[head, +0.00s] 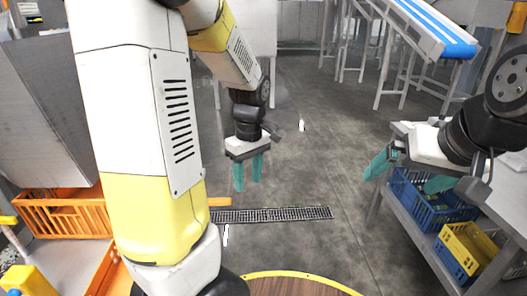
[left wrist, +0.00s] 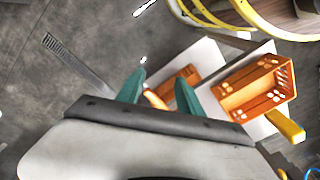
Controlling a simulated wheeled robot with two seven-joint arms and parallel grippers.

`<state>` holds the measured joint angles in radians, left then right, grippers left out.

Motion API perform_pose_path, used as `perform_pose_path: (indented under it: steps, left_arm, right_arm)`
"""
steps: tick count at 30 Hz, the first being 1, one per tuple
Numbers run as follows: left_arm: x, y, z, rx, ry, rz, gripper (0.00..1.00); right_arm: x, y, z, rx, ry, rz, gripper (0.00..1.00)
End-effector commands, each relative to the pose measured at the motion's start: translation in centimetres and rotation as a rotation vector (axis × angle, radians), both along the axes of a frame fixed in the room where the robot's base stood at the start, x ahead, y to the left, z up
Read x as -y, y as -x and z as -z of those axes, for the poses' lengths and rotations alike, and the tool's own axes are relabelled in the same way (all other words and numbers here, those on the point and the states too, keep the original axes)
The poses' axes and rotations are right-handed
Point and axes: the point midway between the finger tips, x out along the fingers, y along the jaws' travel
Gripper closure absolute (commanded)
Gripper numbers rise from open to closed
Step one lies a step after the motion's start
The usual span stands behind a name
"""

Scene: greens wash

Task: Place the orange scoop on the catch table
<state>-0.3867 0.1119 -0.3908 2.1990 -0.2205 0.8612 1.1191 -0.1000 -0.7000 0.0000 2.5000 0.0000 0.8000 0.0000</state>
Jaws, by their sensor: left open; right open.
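My left gripper (head: 248,180) hangs with its teal fingers pointing down, apart and with nothing between them in the head view. In the left wrist view, an orange piece that looks like the scoop's handle (left wrist: 155,99) shows beyond and between the open fingers (left wrist: 160,76). More orange, likely its body (left wrist: 178,82), lies on a pale grey surface (left wrist: 205,58). In the head view only a short orange end (head: 220,201) shows beside my left arm, which hides the rest. My right gripper (head: 398,182) is open at the right. I cannot tell which surface is the catch table.
An orange crate (head: 65,213) stands at the left, below a grey metal chute. A yellow container (head: 28,280) is at the lower left. A rack at the right holds blue (head: 432,212) and yellow (head: 470,250) crates. A floor drain (head: 275,214) crosses the open middle floor.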

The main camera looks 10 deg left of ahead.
Motion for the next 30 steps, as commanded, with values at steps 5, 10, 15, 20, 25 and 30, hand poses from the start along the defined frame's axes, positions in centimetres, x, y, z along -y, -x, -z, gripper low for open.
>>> perform_pose_path:
  steps: [5, 10, 15, 20, 25, 30]
  left_arm:
    - [1.7, 2.9, -5.4, 0.17, 0.114, 0.298, 0.57]
    - [3.0, 6.2, -9.7, 0.349, 0.117, 0.592, 0.57]
    - [4.0, 9.2, -12.6, 0.496, 0.042, 0.839, 0.57]
    - [4.5, 10.9, -13.7, 0.563, -0.028, 0.974, 0.57]
    - [4.7, 11.3, -14.0, 0.581, -0.053, 1.018, 0.57]
    - [4.7, 11.3, -14.0, 0.58, -0.052, 1.018, 0.57]
  right_arm:
    - [0.0, 0.0, 0.0, 0.0, 0.0, 0.0, 0.0]
    - [0.0, 0.0, 0.0, 0.0, 0.0, 0.0, 0.0]
    - [0.0, 0.0, 0.0, 0.0, 0.0, 0.0, 0.0]
    - [0.0, 0.0, 0.0, 0.0, 0.0, 0.0, 0.0]
    - [0.0, 0.0, 0.0, 0.0, 0.0, 0.0, 0.0]
    - [0.0, 0.0, 0.0, 0.0, 0.0, 0.0, 0.0]
